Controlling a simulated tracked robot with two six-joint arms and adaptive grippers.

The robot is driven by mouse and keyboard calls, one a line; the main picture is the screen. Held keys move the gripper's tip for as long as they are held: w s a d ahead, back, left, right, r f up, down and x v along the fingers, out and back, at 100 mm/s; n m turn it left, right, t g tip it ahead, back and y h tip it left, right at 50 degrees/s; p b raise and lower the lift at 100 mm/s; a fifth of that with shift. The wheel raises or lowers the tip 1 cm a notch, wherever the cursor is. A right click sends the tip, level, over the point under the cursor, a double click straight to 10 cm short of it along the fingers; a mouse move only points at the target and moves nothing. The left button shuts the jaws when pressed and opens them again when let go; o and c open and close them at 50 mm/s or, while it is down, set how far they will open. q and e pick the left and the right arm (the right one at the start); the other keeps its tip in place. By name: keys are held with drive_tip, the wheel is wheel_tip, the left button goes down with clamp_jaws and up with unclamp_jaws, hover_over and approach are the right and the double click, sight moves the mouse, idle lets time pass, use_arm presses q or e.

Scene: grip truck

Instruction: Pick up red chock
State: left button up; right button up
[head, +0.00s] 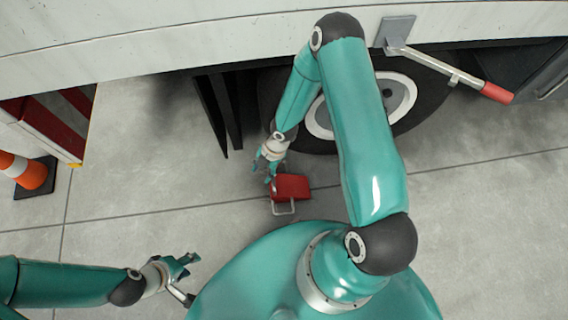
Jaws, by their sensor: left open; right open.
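The red chock (291,187) sits on the concrete floor in front of the truck wheel, with a pale metal handle (284,208) on its near side. My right gripper (271,180) is open at the left edge of the chock, very close to it. I cannot tell whether its fingers touch the chock. My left gripper (190,264) is open and empty at the lower left, well away from the chock.
The truck wheel (318,118) is partly hidden by my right arm. A lever with a red grip (496,93) hangs from the truck side (200,30). An orange and white cone (27,172) stands at the far left. The floor (130,190) left of the chock is clear.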

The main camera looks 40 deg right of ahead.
drive_tip(key=w+d+f+n+h+b, duration=0.25)
drive_tip(key=d+f+n+b, duration=0.35)
drive_tip(key=d+f+n, duration=0.4)
drive_tip(key=shift+m+y, duration=0.25)
drive_tip(key=shift+m, duration=0.15)
drive_tip(key=a+f+b, duration=0.1)
drive_tip(key=f, duration=0.2)
drive_tip(key=w+a+f+b, duration=0.1)
drive_tip(key=f+b, duration=0.1)
drive_tip(key=f, duration=0.2)
drive_tip(key=a+f+b, duration=0.1)
drive_tip(key=f+b, duration=0.1)
drive_tip(key=f, duration=0.2)
drive_tip(key=shift+w+a, duration=0.1)
drive_tip(key=shift+w, duration=0.25)
drive_tip(key=f+b, duration=0.1)
drive_tip(key=f, duration=0.1)
drive_tip(key=f+b, duration=0.2)
drive_tip(key=f, duration=0.1)
drive_tip(key=shift+s+a, duration=0.1)
drive_tip(key=shift+a, duration=0.1)
drive_tip(key=shift+f, duration=0.25)
use_arm(q)
wheel_tip(320, 180, down, 17)
drive_tip(key=shift+r, duration=0.15)
use_arm(e)
clamp_jaws()
drive_tip(key=shift+r, duration=0.1)
